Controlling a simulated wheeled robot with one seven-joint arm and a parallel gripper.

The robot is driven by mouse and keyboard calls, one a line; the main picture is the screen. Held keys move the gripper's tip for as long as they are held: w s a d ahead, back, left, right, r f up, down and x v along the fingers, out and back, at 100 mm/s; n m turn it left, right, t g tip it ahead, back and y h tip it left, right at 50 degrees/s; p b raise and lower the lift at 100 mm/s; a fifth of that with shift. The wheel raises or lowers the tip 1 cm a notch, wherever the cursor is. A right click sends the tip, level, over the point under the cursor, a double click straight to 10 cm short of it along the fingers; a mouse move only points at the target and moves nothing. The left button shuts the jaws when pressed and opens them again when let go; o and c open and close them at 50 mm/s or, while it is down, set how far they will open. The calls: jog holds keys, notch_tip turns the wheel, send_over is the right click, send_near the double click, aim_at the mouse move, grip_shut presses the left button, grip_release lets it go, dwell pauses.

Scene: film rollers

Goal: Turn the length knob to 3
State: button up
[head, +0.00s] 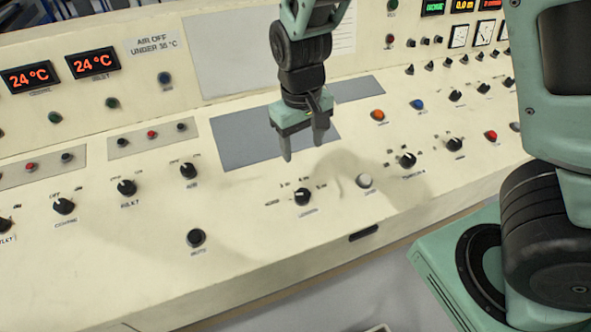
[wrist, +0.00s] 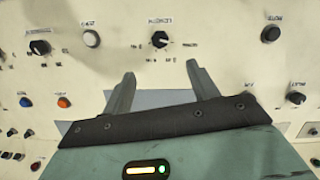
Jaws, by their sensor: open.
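The length knob (head: 303,196), a black knob with a pale pointer mark, sits on the cream sloping panel with small scale marks around it. In the head view its pointer seems to face up; the scale numbers are too small to read. The knob also shows in the wrist view (wrist: 160,40), where the picture is upside down relative to the panel lettering. My gripper (head: 304,150) is open and empty, above the panel and behind the knob. In the wrist view its fingers (wrist: 160,73) are apart, with the knob beyond the tips and not touched.
A white button (head: 364,181) is right of the knob, and another black knob (head: 408,160) is farther right. A dark round button (head: 196,238) is at front left. Grey plates (head: 235,142) lie behind my gripper. A dark slot (head: 363,232) is on the front edge.

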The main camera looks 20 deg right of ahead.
send_near(303, 194)
notch_tip(303, 194, down, 9)
jog(key=shift+d+f, duration=0.1)
jog(key=shift+d, duration=0.05)
dwell(0.4)
jog(key=c, duration=1)
